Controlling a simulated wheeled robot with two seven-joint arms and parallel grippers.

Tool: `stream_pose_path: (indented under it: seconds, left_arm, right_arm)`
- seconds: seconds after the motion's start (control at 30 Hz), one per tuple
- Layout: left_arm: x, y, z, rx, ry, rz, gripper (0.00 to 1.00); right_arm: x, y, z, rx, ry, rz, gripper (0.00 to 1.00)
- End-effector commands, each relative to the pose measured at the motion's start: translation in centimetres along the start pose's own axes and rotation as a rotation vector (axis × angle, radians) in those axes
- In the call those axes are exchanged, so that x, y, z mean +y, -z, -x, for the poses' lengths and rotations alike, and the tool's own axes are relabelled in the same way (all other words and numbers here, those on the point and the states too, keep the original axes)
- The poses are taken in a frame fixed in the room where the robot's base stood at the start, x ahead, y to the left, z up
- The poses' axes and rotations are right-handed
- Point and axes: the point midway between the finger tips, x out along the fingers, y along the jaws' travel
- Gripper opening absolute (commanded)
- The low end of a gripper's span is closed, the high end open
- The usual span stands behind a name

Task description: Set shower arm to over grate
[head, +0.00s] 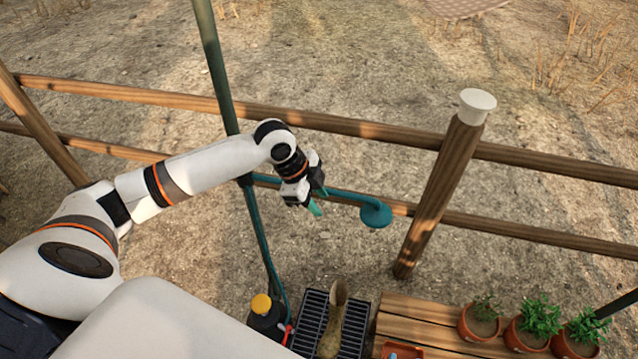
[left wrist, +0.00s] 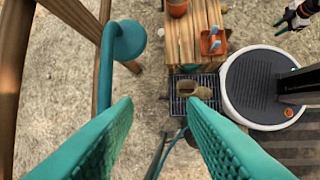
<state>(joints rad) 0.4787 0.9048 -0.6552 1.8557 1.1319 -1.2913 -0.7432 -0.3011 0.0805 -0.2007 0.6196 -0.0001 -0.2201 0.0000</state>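The teal shower arm (head: 345,194) reaches right from the green pole and ends in a round shower head (head: 376,215). In the head view the head appears above and right of the dark grate (head: 310,325), in front of the fence rail. My left gripper (head: 318,203) is at the middle of the shower arm and hides part of it; I cannot tell whether they touch. In the left wrist view its fingers are wide apart, with the shower head (left wrist: 122,40) beyond the left finger. A brown boot (left wrist: 197,88) stands on the grate (left wrist: 207,82). My right gripper (left wrist: 283,24) shows at the upper right.
The green pole (head: 219,70) rises beside the wooden fence (head: 330,121). A fence post (head: 440,190) with a white cap stands right of the shower head. A yellow-capped canister (head: 263,310) stands left of the grate. A wooden bench (head: 420,315) and several potted plants are at the right.

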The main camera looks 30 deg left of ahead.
Motion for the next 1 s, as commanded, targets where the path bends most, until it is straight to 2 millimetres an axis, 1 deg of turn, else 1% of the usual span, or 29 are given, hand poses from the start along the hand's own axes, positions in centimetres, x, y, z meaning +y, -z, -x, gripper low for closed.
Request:
stream_pose_path:
  seconds: [0.03, 0.13, 0.2, 0.27, 0.37, 0.47, 0.57, 0.8, 0.9, 1.0]
  left_arm:
    - [2.2, 1.3, 1.9, 0.009, -0.017, -0.006, 0.38]
    - [4.7, 2.8, 4.4, 0.001, -0.032, -0.011, 0.38]
    - [5.8, 3.5, 5.8, -0.007, -0.043, -0.011, 0.38]
    - [6.3, 3.8, 6.4, -0.011, -0.047, -0.010, 0.38]
    - [6.7, 4.1, 6.6, -0.016, -0.049, -0.009, 0.38]
    - [6.7, 3.9, 5.6, -0.019, -0.048, -0.009, 0.38]
    - [6.8, 3.9, 3.9, -0.018, -0.047, -0.009, 0.38]
    - [7.0, 3.7, -1.0, -0.018, -0.047, -0.008, 0.38]
    - [7.1, 3.7, -2.7, -0.018, -0.048, -0.008, 0.38]
    - [7.1, 3.7, -4.0, -0.017, -0.048, -0.009, 0.38]
  right_arm:
    - [0.0, 0.0, 0.0, 0.000, -0.001, 0.000, 0.36]
    - [0.1, -0.1, 0.0, -0.001, -0.001, 0.000, 0.36]
    - [0.1, -0.1, 0.0, -0.001, -0.002, 0.000, 0.36]
    - [0.2, -0.1, 0.0, -0.001, -0.002, -0.001, 0.36]
    - [0.2, -0.1, 0.1, -0.001, -0.002, -0.001, 0.36]
    - [0.1, -0.1, 0.3, -0.001, -0.002, -0.001, 0.36]
    - [0.1, -0.2, 0.7, -0.001, -0.002, -0.001, 0.36]
    - [0.1, -0.3, 1.5, -0.002, -0.001, -0.001, 0.36]
    - [0.1, -0.3, 1.7, -0.002, -0.001, -0.001, 0.36]
    - [0.1, -0.3, 1.9, -0.002, -0.001, -0.002, 0.36]
